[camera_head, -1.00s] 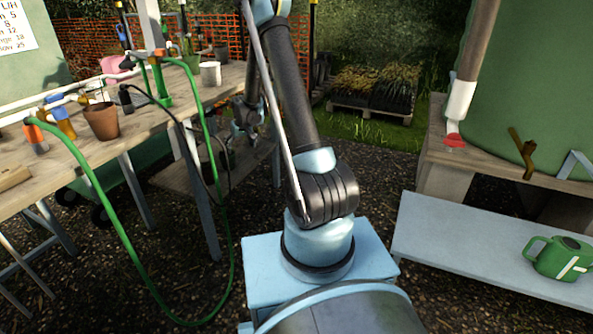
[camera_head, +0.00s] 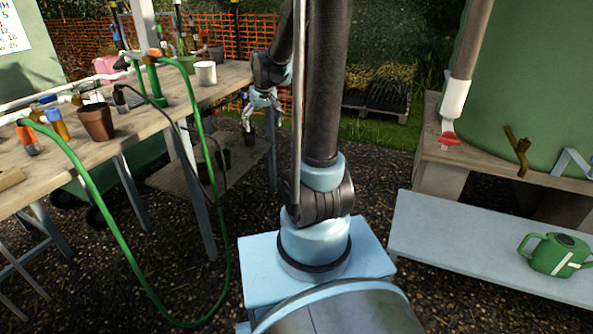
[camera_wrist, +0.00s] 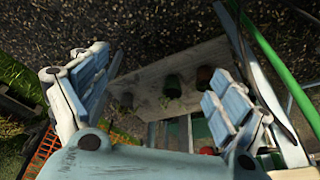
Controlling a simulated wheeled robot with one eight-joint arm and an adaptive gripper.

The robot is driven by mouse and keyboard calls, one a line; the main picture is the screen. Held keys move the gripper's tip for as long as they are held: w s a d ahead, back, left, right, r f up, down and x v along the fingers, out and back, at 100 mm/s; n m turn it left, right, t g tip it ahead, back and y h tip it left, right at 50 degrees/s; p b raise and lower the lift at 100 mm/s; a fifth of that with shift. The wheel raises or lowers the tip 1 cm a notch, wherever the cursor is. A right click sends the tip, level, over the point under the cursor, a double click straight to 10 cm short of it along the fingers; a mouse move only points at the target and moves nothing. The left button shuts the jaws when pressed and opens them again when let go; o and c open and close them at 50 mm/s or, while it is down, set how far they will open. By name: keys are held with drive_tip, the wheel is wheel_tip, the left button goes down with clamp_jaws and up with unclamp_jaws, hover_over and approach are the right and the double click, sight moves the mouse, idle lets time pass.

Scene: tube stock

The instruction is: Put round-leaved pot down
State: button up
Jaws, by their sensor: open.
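My gripper (camera_head: 262,108) is open and empty, beyond the bench's right end in the head view. In the wrist view its two fingers (camera_wrist: 155,98) are spread wide, with nothing between them close by. Below and beyond the fingers, small pots stand on the low shelf (camera_wrist: 150,68): a dark green pot (camera_wrist: 172,87), a reddish-brown pot (camera_wrist: 204,79) and a dark one (camera_wrist: 127,100). The head view shows a dark pot (camera_head: 223,160) on this shelf. The leaves are too small and dark to tell which pot is round-leaved.
The wooden bench (camera_head: 150,122) holds a terracotta pot (camera_head: 97,122), a white pot (camera_head: 206,73) and a green hose (camera_head: 112,235) that hangs to the ground. A blue bench with a green watering can (camera_head: 555,255) stands at right.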

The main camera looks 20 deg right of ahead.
drive_tip(key=s+d+f, duration=0.1)
drive_tip(key=s+d, duration=0.1)
drive_tip(key=s, duration=1.3)
drive_tip(key=s+d+f+m+g, duration=0.1)
drive_tip(key=s+d, duration=0.2)
drive_tip(key=s, duration=1.2)
drive_tip(key=shift+s+d+f+m+h, duration=0.15)
drive_tip(key=shift+d+f+m+h, duration=0.15)
drive_tip(key=shift+d+f, duration=0.05)
